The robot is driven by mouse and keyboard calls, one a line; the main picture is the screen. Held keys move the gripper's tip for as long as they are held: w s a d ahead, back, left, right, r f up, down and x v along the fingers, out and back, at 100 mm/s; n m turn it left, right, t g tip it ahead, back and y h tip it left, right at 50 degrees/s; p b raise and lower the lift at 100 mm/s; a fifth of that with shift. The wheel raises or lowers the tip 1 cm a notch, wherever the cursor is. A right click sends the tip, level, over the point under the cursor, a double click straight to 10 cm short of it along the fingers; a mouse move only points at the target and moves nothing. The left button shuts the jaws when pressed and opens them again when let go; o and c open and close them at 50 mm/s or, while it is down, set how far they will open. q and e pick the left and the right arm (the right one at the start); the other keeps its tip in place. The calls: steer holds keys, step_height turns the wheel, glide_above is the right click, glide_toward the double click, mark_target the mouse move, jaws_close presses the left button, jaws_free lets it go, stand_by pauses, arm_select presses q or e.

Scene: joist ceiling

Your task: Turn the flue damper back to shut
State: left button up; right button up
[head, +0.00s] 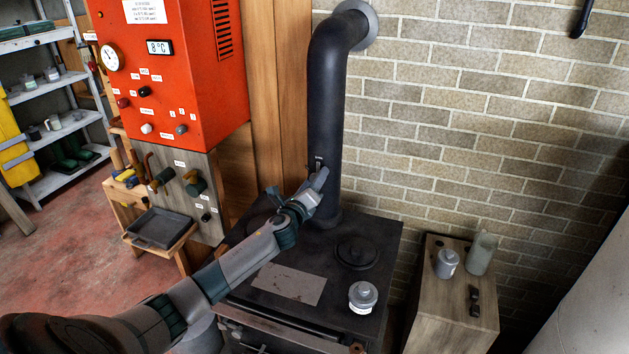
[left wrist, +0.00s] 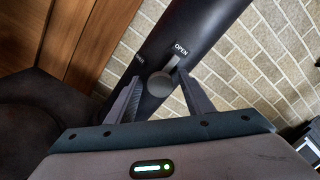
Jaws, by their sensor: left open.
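The black flue pipe (head: 325,110) rises from the stove top and bends into the brick wall. The damper (head: 318,162) is a small fitting on its front. In the left wrist view the damper's round grey knob (left wrist: 160,84) has a lever slanting up toward the OPEN label (left wrist: 181,49). A second label (left wrist: 139,58), too small to read surely, is to the left. My left gripper (head: 319,182) is at the pipe just below the damper. In the left wrist view my left gripper (left wrist: 157,80) is open, one finger either side of the knob, not visibly gripping it. My right gripper is not in view.
The stove top (head: 375,230) is under my left arm, with a round lid (head: 357,253) and a grey pot (head: 363,296). A wooden cabinet (head: 450,300) holding jars stands right. A red control box (head: 200,70) hangs left, and shelves stand farther left.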

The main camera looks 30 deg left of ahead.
arm_select(q)
steer(key=c, duration=1)
steer(key=shift+n, duration=0.5)
steer(key=n+b, duration=0.1)
steer(key=n, duration=0.2)
steer(key=shift+f+n, duration=0.1)
steer(key=shift+n, duration=0.2)
steer(key=n, duration=1.3)
steer(key=shift+n, duration=0.3)
